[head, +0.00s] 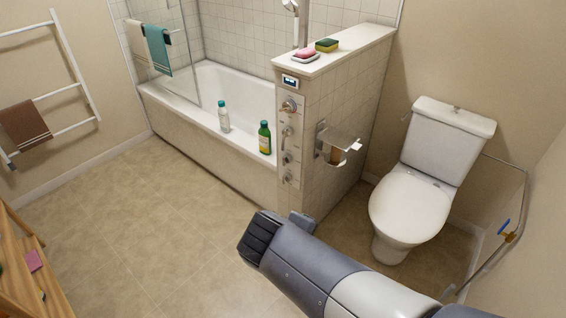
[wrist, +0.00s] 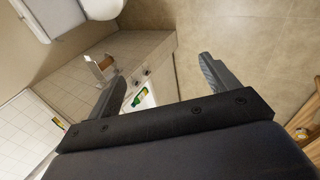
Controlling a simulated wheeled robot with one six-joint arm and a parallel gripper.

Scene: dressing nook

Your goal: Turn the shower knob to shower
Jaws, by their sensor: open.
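The shower control panel (head: 287,140) is a pale vertical strip on the end of the tiled half wall. It carries a small display (head: 290,81), an upper round knob (head: 288,105), a lever (head: 286,131) and two lower knobs (head: 286,157). I cannot read their labels or tell which is set to shower. The knobs also show small in the wrist view (wrist: 138,78), partly beyond the left finger. My gripper (wrist: 162,68) is open and empty, with its fingers wide apart. It is in front of the panel and apart from it. In the head view my arm reaches in from the lower right.
A paper holder (head: 338,142) juts from the half wall near the panel. A toilet (head: 408,205) stands to the right. The floor (head: 150,220) at left is clear.

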